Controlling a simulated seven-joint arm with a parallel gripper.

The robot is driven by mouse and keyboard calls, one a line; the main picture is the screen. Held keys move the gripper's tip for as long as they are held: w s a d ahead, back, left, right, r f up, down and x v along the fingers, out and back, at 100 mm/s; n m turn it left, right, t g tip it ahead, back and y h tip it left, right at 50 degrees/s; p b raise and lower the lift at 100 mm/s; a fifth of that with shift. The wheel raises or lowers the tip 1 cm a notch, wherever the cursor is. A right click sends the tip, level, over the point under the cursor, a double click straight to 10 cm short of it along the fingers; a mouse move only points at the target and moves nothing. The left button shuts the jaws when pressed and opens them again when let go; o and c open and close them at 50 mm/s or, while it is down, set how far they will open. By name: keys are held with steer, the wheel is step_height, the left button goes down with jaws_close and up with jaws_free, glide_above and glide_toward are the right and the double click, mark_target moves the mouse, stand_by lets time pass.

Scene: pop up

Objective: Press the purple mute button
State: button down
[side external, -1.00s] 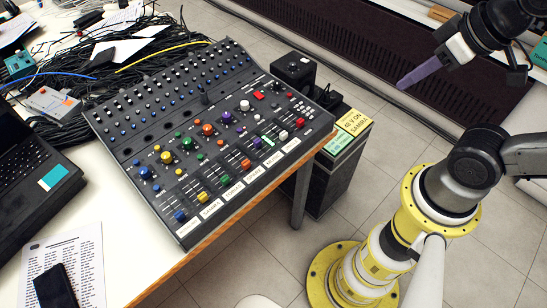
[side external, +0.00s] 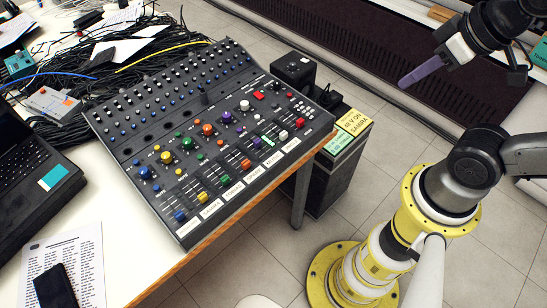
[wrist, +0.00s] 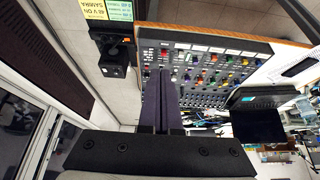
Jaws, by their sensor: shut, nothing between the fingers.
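The dark mixing console (side external: 135,150) lies on the table in the side view, with coloured knobs, small buttons and faders. A purple knob (side external: 227,117) is in its right half. The small purple mute button (side external: 240,129) appears just below that knob, but it is tiny and hard to make out. My gripper (side external: 402,84) has long purple fingers and is shut and empty. It is well to the right of the console, raised, and touches nothing. In the wrist view the gripper fingers (wrist: 161,72) overlap part of the console (wrist: 205,62), hiding some controls; I cannot pick out the purple button there.
A black box (side external: 293,70) and a dark cabinet with yellow and green labels (side external: 350,125) stand beside the console's right end. A laptop (side external: 35,165), phone (side external: 55,287) and printed sheet (side external: 85,255) lie to the left. Tangled cables (side external: 85,75) are behind.

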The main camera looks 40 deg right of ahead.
stand_by(0.5)
steer(key=w+a+r+m, duration=0.1)
steer(key=w+r, duration=0.3)
steer(key=w, duration=0.3)
steer(key=w+a+r, duration=0.1)
steer(key=w+r, duration=0.2)
steer(key=w, duration=0.4)
steer(key=n+g, duration=0.1)
steer(key=g, duration=0.5)
glide_above(239, 129)
step_height(239, 129, down, 24)
steer(key=shift+s+f, duration=0.1)
steer(key=shift+f, duration=3.65)
steer(key=shift+f, duration=0.2)
